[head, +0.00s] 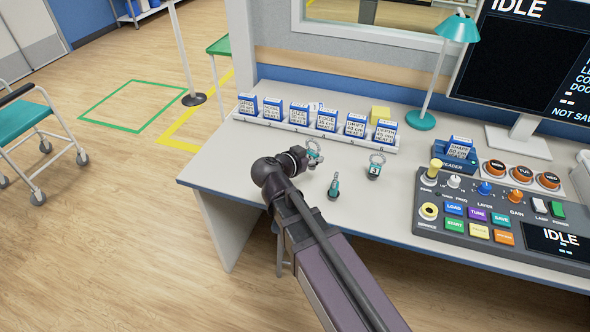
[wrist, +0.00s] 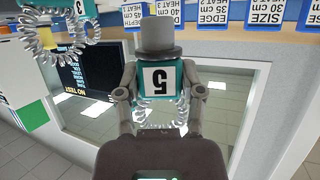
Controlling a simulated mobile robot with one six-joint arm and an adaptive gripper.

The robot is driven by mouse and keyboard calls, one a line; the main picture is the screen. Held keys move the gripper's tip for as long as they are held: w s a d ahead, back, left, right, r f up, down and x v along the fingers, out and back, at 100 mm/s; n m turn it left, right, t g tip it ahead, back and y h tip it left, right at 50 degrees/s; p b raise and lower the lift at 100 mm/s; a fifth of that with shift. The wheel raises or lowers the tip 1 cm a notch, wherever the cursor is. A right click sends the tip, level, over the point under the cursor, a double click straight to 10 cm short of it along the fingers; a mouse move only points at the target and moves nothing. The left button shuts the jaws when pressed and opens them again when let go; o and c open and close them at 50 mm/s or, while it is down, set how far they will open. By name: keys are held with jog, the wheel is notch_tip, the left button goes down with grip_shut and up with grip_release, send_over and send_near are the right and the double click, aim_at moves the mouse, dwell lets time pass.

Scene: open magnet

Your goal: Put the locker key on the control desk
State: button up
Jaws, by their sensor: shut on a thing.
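My gripper (wrist: 160,98) is shut on a locker key with a teal tag (wrist: 160,82) marked 5, a grey top and a pale coil; the fingers press its two sides. In the head view my gripper (head: 305,152) is over the control desk (head: 235,160), with the held key partly hidden at its tip; I cannot tell whether it touches the desktop. Another teal-tagged key (head: 375,168) with a ring, marked 3, stands to the right. A small teal item (head: 334,188) stands nearer, beside my arm.
A white rack (head: 300,128) of several blue-and-white cards lies along the back. The control panel (head: 470,215), card reader (head: 456,155), teal lamp (head: 421,120) and monitor (head: 520,70) fill the right. Bare desktop lies left of my gripper and around the keys.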

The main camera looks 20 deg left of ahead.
jog(key=shift+w+a, duration=0.1)
jog(key=w+a+f+b, duration=0.1)
jog(key=w+a, duration=0.7)
jog(key=a, duration=0.5)
jog(key=shift+a+f, duration=0.25)
jog(key=shift+w+b, duration=0.1)
jog(key=shift+b, duration=0.25)
jog(key=shift+f+b, duration=1.7)
jog(key=shift+f, duration=0.05)
jog(key=shift+f+b, duration=0.5)
jog(key=shift+f, duration=0.05)
jog(key=shift+d, duration=0.1)
jog(key=o, duration=1)
